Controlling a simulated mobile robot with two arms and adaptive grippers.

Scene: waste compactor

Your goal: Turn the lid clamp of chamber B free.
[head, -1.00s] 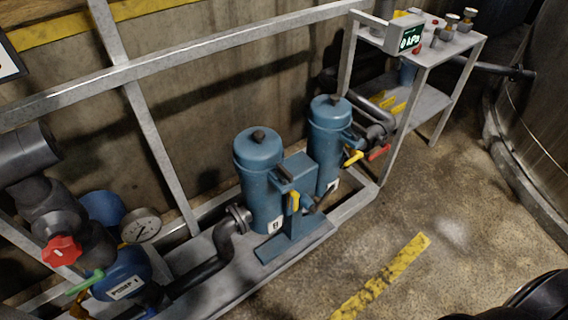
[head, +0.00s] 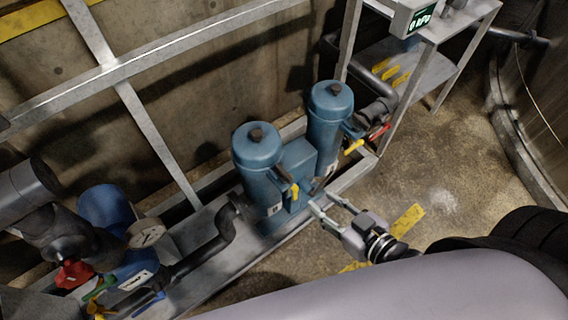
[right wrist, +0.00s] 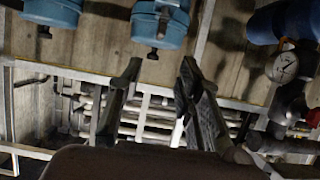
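Two blue chambers with domed lids stand side by side. The nearer one, chamber B (head: 258,182), has a white label that seems to read B; the other chamber (head: 324,130) is behind it to the right. A dark clamp knob (head: 255,134) sits on top of chamber B's lid. In the right wrist view the scene is upside down, and chamber B's knob (right wrist: 152,54) shows at the top, beyond the fingertips. My right gripper (head: 317,200) is open and empty, in front of chamber B, apart from the knob. It also shows in the right wrist view (right wrist: 160,66). My left gripper is out of view.
A grey rail (head: 175,48) runs behind the chambers. A pump with a red knob (head: 74,273) and gauge (head: 147,232) is at left. A metal stand (head: 432,75) is at right.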

